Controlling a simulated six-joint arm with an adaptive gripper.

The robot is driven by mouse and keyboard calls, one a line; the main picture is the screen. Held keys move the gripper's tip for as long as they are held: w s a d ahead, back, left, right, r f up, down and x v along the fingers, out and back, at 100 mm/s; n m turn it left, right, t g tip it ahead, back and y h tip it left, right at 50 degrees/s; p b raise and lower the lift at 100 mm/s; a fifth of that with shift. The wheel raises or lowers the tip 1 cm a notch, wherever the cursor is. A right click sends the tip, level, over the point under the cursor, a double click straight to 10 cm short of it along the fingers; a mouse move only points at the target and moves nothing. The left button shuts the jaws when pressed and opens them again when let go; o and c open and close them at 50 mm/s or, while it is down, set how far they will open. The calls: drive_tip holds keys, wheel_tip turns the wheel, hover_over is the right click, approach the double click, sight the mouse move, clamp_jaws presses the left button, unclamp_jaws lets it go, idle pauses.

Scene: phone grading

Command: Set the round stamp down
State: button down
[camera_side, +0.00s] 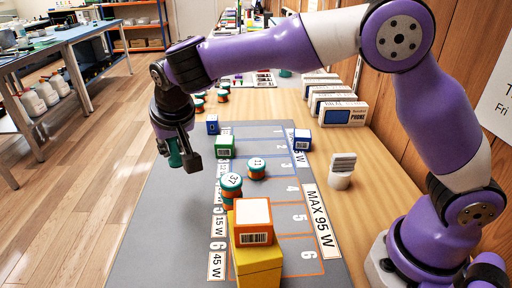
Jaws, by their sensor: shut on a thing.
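My gripper (182,163) hangs fingers down over the left edge of the grey mat. It is shut on a small teal-green round piece, which I take to be the round stamp (174,151). The fingers hide part of it. It appears held above the surface; the exact gap cannot be told. The grey mat (160,225) has orange-lined numbered rows and lies to the right of and below the gripper.
An orange-and-white box (253,220) sits on a yellow block (257,262) in front. Phone boxes (342,113) line the back right. The mat's left strip is clear.

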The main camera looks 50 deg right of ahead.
drive_tip(key=s+a, duration=0.2)
drive_tip(key=a, duration=0.2)
drive_tip(key=w+d+f, duration=0.3)
drive_tip(key=w, duration=0.1)
drive_tip(key=w+d+f, duration=0.3)
drive_tip(key=d+f, duration=0.1)
drive_tip(key=shift+w+d, duration=0.15)
drive_tip(key=shift+w, duration=0.2)
drive_tip(key=shift+f, duration=1.95)
drive_tip(key=shift+f, duration=0.15)
drive_tip(key=c, duration=0.7)
unclamp_jaws()
